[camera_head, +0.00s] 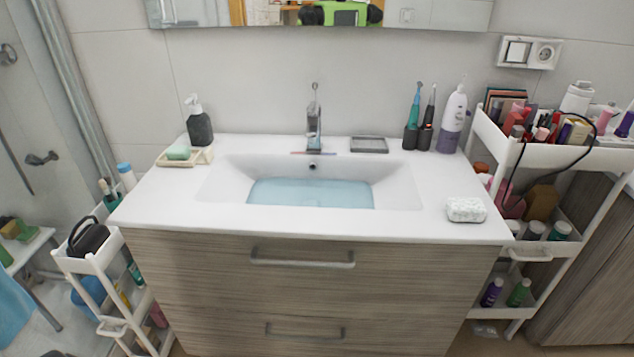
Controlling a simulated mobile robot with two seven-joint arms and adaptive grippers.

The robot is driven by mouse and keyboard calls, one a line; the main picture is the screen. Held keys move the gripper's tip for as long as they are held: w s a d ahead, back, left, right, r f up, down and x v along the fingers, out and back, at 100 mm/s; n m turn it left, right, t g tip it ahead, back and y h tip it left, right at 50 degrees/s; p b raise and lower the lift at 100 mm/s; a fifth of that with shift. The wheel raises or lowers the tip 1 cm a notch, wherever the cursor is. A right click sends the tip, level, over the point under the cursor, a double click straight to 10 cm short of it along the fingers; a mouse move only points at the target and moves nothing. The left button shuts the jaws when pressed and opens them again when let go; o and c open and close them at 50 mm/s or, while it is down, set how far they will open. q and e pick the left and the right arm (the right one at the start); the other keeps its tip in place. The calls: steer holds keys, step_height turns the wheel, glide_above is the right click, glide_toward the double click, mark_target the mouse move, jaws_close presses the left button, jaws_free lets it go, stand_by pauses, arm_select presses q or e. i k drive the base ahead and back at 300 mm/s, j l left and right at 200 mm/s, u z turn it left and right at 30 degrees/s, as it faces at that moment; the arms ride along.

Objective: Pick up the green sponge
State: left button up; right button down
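Two things could be the green sponge. A small green block (25,231) lies on the white stool at the far left, beside a yellow-brown block (8,225); it is small in the picture, and I cannot tell its material. A pale green, rounded block (178,152) rests on a light wooden dish at the left of the washbasin counter, and it looks like a soap bar or a sponge. Neither of my grippers is in view.
The white counter (270,226) has a basin with blue water, a tap (313,120) and a dark soap bottle (199,126). White carts stand at left (72,262) and right (541,154), loaded with bottles. The counter's front strip is mostly clear.

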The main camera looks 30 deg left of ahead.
mark_target(458, 209)
steer(key=i+j+z, duration=0.15)
steer(key=z, duration=0.25)
steer(key=i+j+z, duration=0.35)
steer(key=j+z, duration=0.15)
steer(key=z, duration=0.25)
steer(key=i, duration=0.05)
